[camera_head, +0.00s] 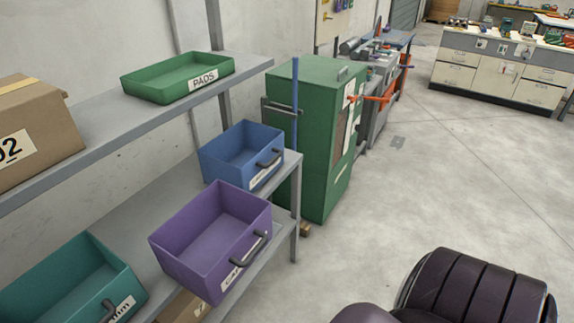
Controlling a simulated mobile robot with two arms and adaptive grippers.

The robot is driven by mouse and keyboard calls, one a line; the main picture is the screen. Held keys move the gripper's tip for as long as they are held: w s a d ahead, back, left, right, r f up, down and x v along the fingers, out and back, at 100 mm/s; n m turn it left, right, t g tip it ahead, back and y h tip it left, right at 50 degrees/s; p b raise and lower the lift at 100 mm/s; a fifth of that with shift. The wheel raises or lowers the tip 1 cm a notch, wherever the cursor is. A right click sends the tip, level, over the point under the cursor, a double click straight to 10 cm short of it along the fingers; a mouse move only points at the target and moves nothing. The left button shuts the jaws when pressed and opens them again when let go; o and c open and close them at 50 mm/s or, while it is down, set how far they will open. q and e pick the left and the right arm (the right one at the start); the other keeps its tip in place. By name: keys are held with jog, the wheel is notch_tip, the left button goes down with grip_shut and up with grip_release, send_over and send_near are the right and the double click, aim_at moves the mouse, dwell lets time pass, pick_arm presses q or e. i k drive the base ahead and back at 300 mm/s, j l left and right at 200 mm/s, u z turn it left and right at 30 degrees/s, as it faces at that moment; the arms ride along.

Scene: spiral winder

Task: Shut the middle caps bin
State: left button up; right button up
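The caps bin is the purple open-topped bin (213,240), the middle one of three on the lower shelf. Its front carries a dark handle (249,247) and a white label partly hidden by that handle, with only its first letters readable. It sticks out past the shelf's front edge, further than the blue bin (242,155) behind it. The teal bin (72,285) stands nearer at the lower left, cut off by the picture edge. The purple bin looks empty. Neither of my grippers is in view.
The grey shelf rack (278,180) has an upper board with a green PADS tray (178,77) and a cardboard box (36,130). A green cabinet (310,140) stands just beyond the rack.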

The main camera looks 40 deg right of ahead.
aim_at(223, 242)
jog(key=z, duration=1)
